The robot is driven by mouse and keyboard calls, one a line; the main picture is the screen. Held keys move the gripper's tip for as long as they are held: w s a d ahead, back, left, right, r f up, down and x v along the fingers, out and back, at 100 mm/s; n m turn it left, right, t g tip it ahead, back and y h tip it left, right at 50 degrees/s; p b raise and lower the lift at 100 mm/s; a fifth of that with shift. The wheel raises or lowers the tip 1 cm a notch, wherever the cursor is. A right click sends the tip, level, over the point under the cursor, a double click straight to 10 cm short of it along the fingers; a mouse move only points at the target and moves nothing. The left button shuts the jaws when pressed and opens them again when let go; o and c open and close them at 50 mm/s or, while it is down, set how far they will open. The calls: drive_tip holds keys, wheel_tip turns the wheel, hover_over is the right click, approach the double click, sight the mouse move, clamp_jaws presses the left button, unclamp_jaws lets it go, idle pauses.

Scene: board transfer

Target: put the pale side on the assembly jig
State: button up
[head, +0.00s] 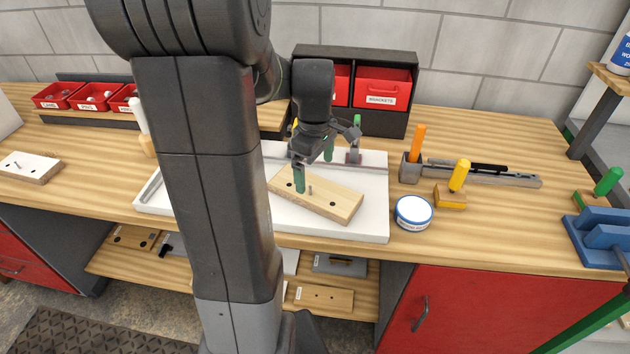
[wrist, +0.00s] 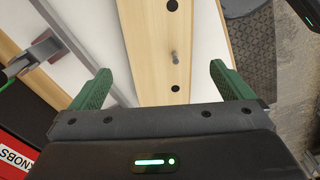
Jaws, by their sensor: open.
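A pale wooden board (head: 335,200), which looks like the pale side, lies flat on the white assembly jig (head: 375,205), turned at an angle to the jig's edges. It has dark holes and a small grey pin standing up from it. My gripper (head: 314,168) is over the board's left part with its green fingers apart. In the wrist view the board (wrist: 150,45) runs between the open fingers of my gripper (wrist: 163,85), with the white jig (wrist: 108,35) showing beside it. I cannot tell whether the fingers touch the board.
A toggle clamp (head: 353,152) stands at the jig's back. A blue-white tin (head: 413,212), a yellow-handled tool (head: 458,180) and a grey holder (head: 411,168) are to the right. Red bins (head: 382,88) stand behind. A white-topped board (head: 28,167) lies far left. My arm hides part of the jig.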

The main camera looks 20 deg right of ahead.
sight(315, 189)
wheel_tip(315, 189, up, 6)
drive_tip(key=shift+f, duration=0.1)
